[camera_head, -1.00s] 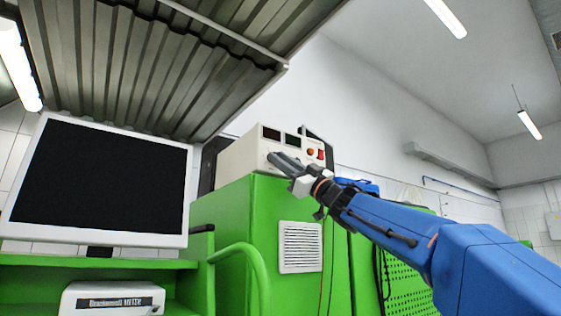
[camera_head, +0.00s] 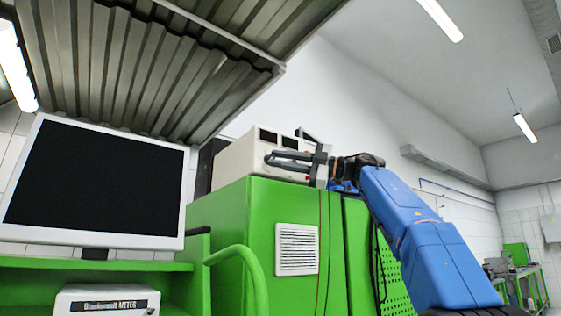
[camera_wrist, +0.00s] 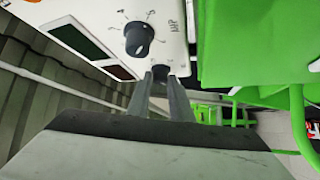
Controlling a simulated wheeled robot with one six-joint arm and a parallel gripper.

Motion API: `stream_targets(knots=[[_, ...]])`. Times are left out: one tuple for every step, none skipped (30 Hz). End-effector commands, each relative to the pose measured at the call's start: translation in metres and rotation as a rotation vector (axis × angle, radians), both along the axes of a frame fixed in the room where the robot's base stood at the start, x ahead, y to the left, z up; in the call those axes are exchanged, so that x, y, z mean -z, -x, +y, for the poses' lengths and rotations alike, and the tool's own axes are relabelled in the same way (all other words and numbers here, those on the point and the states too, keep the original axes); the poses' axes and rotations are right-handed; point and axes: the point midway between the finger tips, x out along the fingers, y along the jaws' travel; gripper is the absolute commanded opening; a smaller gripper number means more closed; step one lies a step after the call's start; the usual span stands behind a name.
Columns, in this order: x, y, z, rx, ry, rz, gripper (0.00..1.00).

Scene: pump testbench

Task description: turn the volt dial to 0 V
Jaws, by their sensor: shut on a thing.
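The cream power supply (camera_head: 236,160) stands on the green cabinet. My gripper (camera_head: 270,160) reaches across its front from the right, with the fingertips at the left part of the panel. In the wrist view my gripper (camera_wrist: 160,74) has its two fingers close together around a small dark knob, apparently the volt dial (camera_wrist: 159,72). The fingers mostly hide it, and its pointer and scale cannot be read. A second black dial (camera_wrist: 139,38) with a white pointer and printed scale is fully visible beside it, apart from the fingers; its label looks like AMP.
Two dark displays, one green (camera_wrist: 75,38) and one red (camera_wrist: 117,73), lie beside the dials. A monitor (camera_head: 95,185) stands at left under a corrugated canopy (camera_head: 150,70). The green cabinet (camera_head: 250,215) and its curved rail (camera_head: 240,255) are below my gripper.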

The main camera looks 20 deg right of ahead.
Motion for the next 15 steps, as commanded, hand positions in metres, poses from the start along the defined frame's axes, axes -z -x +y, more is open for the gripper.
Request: stream_targets(knots=[[-0.0004, 0.0002, 0.0003, -0.002, 0.019, -0.006, 0.0], [-0.0003, 0.0, 0.0002, -0.001, 0.03, -0.009, 0.0], [-0.0007, -0.0002, 0.0001, -0.002, 0.042, -0.014, 0.0], [-0.0008, -0.0003, 0.0, -0.002, 0.051, -0.017, 0.0], [-0.0011, 0.0001, 0.0001, -0.002, 0.061, -0.02, 0.0], [-0.0012, 0.0002, 0.0002, -0.002, 0.073, -0.022, 0.0], [-0.0014, 0.0003, 0.0002, -0.002, 0.082, -0.026, 0.0], [-0.0012, -0.0002, -0.0001, -0.002, 0.089, -0.028, 0.0], [-0.0018, 0.0, -0.0001, -0.003, 0.1, -0.033, 0.0], [-0.0019, -0.0001, -0.0002, -0.002, 0.108, -0.035, 0.0], [-0.0022, 0.0003, 0.0001, -0.002, 0.117, -0.038, 0.0], [-0.0021, 0.0002, 0.0, -0.002, 0.127, -0.041, 0.0], [-0.0021, 0.0, -0.0001, -0.002, 0.134, -0.043, 0.0], [-0.0022, -0.0001, -0.0002, -0.003, 0.141, -0.045, 0.0], [-0.0026, 0.0, -0.0001, -0.002, 0.149, -0.048, 0.0]])
